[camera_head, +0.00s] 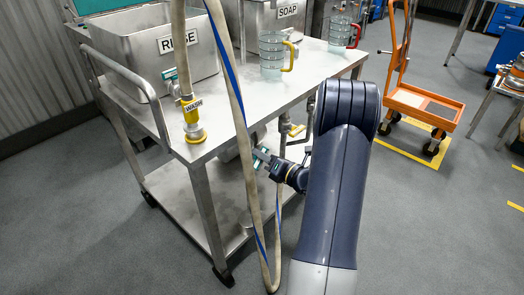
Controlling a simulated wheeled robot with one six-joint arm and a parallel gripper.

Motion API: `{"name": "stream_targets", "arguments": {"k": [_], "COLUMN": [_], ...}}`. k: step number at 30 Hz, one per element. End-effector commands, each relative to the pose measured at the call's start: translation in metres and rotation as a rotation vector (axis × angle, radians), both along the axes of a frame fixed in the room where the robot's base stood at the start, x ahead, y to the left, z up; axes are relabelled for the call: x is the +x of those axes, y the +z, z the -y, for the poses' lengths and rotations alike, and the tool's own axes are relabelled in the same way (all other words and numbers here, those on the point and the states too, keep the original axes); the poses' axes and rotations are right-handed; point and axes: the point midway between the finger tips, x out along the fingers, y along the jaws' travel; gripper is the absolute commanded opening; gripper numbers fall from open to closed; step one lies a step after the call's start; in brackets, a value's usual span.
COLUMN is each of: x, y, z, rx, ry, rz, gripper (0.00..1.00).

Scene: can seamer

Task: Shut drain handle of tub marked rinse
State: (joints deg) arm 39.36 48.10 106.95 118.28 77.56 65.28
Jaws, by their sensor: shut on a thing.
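The steel tub marked RINSE (160,62) stands on the left of the steel cart's top. My gripper (260,157), with teal fingertips, is under the front edge of that top, to the right of and below the rinse tub. It is shut on a small part that looks like a drain handle. The fingers and the hanging hose largely hide this part, so its angle cannot be told. A grey fitting (235,148) shows beside the fingers under the top. A yellow handle (297,130) on a pipe is farther right, apart from my gripper.
A pale hose (236,100) with a blue stripe hangs in front of the cart, close to my gripper. A yellow WASH fitting (192,120) stands at the cart's corner. Two clear jugs (272,62) and the SOAP tub (263,22) are behind. An orange trolley (424,106) stands right.

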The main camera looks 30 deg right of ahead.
Motion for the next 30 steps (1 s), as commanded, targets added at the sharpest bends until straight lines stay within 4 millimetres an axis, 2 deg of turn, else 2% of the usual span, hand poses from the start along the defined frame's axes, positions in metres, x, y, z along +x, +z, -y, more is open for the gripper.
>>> {"name": "stream_targets", "arguments": {"k": [16,17,24,30], "x": [0.0001,0.0001,0.0001,0.0001], "y": [-0.0007,-0.0007,-0.0006,-0.0004], "z": [0.0005,0.0005,0.0004,0.0003], "rx": [0.026,0.026,0.025,0.025], "ry": [0.000,-0.001,0.000,0.000], "rz": [-0.010,-0.010,-0.009,-0.009], "gripper": [0.00,0.13,0.33,0.33]}}
